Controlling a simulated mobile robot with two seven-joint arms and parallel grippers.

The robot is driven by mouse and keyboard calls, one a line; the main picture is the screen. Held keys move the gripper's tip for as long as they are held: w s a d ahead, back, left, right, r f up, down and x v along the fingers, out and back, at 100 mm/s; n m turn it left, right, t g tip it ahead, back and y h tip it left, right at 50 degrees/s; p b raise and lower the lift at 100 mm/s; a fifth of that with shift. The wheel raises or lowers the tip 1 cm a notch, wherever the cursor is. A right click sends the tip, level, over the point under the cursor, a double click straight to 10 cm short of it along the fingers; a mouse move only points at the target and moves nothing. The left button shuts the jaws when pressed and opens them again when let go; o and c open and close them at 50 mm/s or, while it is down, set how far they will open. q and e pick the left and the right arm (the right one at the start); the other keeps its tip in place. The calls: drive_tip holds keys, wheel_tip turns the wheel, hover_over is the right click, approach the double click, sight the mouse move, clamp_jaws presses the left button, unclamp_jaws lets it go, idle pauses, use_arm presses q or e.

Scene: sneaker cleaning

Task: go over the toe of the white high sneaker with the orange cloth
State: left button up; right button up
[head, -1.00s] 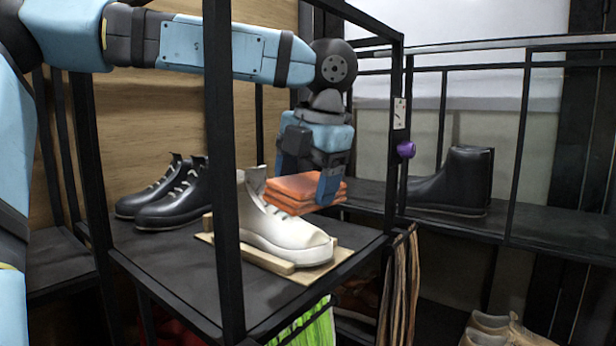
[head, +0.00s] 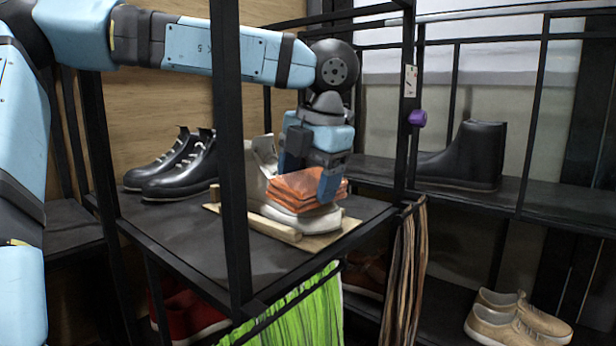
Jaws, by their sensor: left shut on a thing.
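The white high sneaker (head: 262,182) sits on a wooden board (head: 326,240) on the dark shelf, its toe pointing right and toward me. A black post hides part of its heel side. My left gripper (head: 312,180) points down over the sneaker, shut on the folded orange cloth (head: 300,192). The cloth lies over the front of the sneaker and hides most of the toe's top. It appears to touch the toe. My right gripper is not in view.
Black shoes (head: 180,170) stand at the back left of the shelf (head: 265,262). A black frame post (head: 230,150) stands in front. A purple knob (head: 417,118) is on the right post. Laces (head: 408,265) and green strips (head: 300,315) hang below. A black boot (head: 465,155) is at right.

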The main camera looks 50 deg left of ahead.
use_arm(q)
drive_tip(key=shift+a+f+b, duration=0.15)
drive_tip(key=shift+f+b, duration=0.4)
drive_tip(key=shift+f, duration=0.1)
drive_tip(key=shift+r, duration=0.1)
